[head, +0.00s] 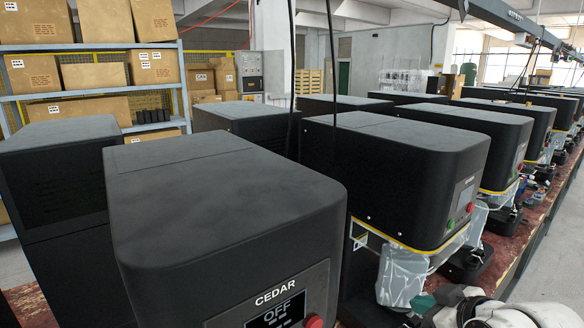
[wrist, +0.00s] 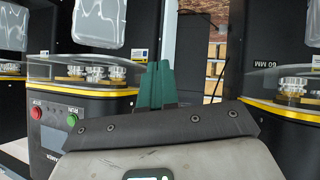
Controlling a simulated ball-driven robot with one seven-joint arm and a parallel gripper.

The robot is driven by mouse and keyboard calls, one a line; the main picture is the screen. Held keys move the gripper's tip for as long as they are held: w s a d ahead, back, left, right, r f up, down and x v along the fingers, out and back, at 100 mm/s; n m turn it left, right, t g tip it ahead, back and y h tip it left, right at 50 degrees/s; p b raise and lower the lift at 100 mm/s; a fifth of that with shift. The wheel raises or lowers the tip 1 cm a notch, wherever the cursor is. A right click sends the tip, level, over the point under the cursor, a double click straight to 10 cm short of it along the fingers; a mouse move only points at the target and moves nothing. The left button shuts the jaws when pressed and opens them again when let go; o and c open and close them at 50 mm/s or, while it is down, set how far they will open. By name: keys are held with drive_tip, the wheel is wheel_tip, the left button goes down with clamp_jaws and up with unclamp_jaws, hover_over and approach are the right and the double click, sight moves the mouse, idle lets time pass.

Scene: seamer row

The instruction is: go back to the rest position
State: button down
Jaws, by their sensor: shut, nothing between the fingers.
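My gripper (wrist: 157,66) shows in the wrist view as two dark green fingers pressed together, with nothing between them. They point into the gap between two black seamers. In the head view the green of my gripper (head: 423,302) is at the lower right, beside the clear guard of a seamer, at the end of my white arm. I cannot tell how far it is from that guard.
The near black seamer (head: 215,190) reads CEDAR and OFF. Another seamer (head: 400,170) with yellow trim stands to its right, heading a long row on a red bench. The wrist view shows a seamer (wrist: 82,148) with red and green buttons. Shelves (head: 85,45) hold boxes.

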drive_tip(key=s+d+f+m+g+h, duration=0.1)
drive_tip(key=s+f+m+g, duration=0.1)
drive_tip(key=s+f, duration=0.6)
drive_tip(key=s+d+f+m+g+h, duration=0.1)
drive_tip(key=s+f+m+g, duration=0.2)
drive_tip(key=s+f, duration=0.5)
drive_tip(key=s+f+m+g+h, duration=0.1)
drive_tip(key=s+f+g, duration=0.3)
drive_tip(key=s, duration=1.5)
wheel_tip(320, 180, down, 4)
drive_tip(key=shift+s+d+f+m, duration=0.3)
drive_tip(key=shift+d+m, duration=0.1)
drive_tip(key=shift+m, duration=0.4)
